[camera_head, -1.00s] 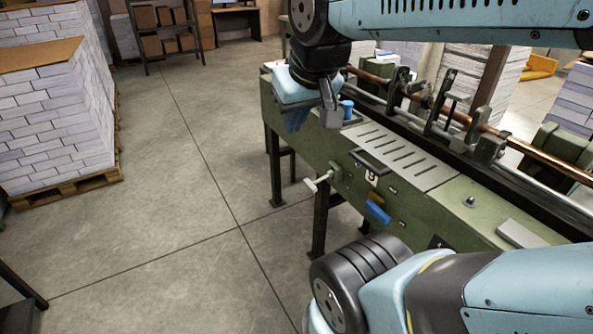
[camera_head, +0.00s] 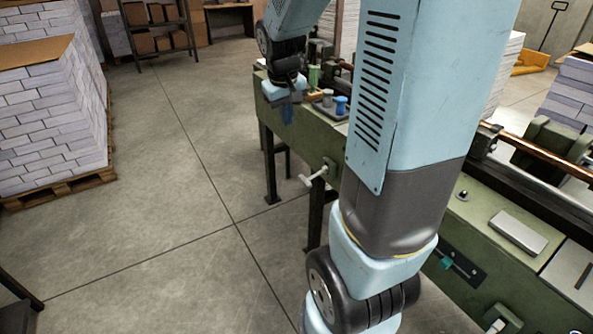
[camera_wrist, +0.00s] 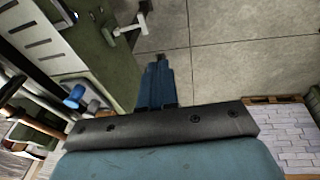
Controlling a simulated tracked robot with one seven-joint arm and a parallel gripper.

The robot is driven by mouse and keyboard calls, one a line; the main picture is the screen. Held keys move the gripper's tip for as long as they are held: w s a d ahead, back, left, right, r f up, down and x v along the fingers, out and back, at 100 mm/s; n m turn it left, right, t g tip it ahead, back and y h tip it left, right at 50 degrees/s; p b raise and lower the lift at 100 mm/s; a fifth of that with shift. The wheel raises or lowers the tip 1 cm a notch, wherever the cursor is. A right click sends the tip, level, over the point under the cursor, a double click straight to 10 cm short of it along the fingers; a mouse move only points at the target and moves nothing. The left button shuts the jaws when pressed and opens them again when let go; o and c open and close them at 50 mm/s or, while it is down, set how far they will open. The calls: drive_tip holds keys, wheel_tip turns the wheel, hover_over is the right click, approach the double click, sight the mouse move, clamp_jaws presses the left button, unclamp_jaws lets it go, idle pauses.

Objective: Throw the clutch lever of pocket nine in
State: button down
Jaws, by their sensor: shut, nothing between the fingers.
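A white-handled lever (camera_head: 315,176) sticks out from the front of the green machine (camera_head: 305,125). In the wrist view the lever (camera_wrist: 130,29) is at the top, ahead of my fingers and to their left. I cannot tell whether it is the clutch lever of pocket nine. The number 9 plate and the blue handle below it are hidden behind my arm in the head view. My gripper (camera_head: 287,114) hangs by the machine's far end, apart from the lever. In the wrist view my blue fingers (camera_wrist: 158,66) are shut and empty.
A blue cup-like piece (camera_head: 341,104) stands on the machine top near my gripper. A teal knob (camera_head: 446,263) sits in a dark panel on the nearer front. Stacked paper on a pallet (camera_head: 60,187) stands left. The floor between is clear.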

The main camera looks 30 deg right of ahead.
drive_tip(key=g, duration=0.2)
approach(303, 180)
drive_tip(key=shift+h, duration=0.3)
drive_tip(key=f, duration=0.2)
drive_tip(key=d+f, duration=0.1)
drive_tip(key=f, duration=0.3)
drive_tip(key=shift+w+d+f, duration=0.15)
drive_tip(key=shift+d+f, duration=0.15)
drive_tip(key=shift+f, duration=0.1)
drive_tip(key=shift+a+f, duration=0.15)
drive_tip(key=shift+f, duration=1.35)
drive_tip(key=shift+r, duration=0.1)
drive_tip(key=a+r, duration=0.6)
drive_tip(key=r, duration=0.6)
drive_tip(key=shift+r, duration=0.3)
drive_tip(key=shift+r, duration=0.1)
